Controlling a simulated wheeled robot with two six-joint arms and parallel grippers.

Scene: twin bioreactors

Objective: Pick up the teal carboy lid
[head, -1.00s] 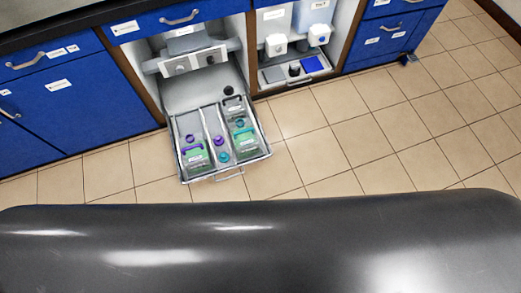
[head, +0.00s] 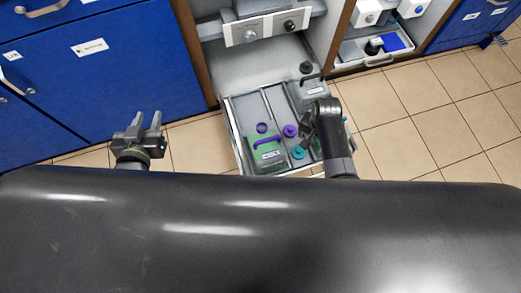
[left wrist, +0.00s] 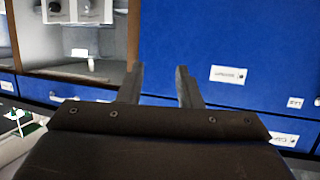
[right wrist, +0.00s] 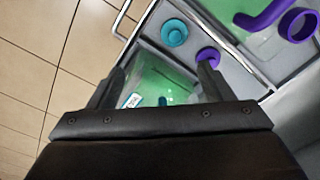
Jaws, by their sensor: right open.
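The teal carboy lid (head: 298,152) is a small round cap lying in the drawer's middle compartment, in front of a purple lid (head: 290,131). In the right wrist view the teal lid (right wrist: 174,33) lies beyond the fingertips, with the purple lid (right wrist: 208,54) near the right finger. My right gripper (head: 308,124) is open and empty above the drawer's right part, not touching the teal lid. A green carboy (right wrist: 160,80) shows below and between its fingers; the gripper mostly hides it in the head view. My left gripper (head: 147,118) is open and empty, left of the drawer.
The open drawer (head: 234,135) has raised dividers. A green carboy with a purple handle (head: 268,157) stands in its left compartment. Blue cabinets (head: 100,90) stand behind my left gripper. Tiled floor (head: 430,130) lies clear to the right.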

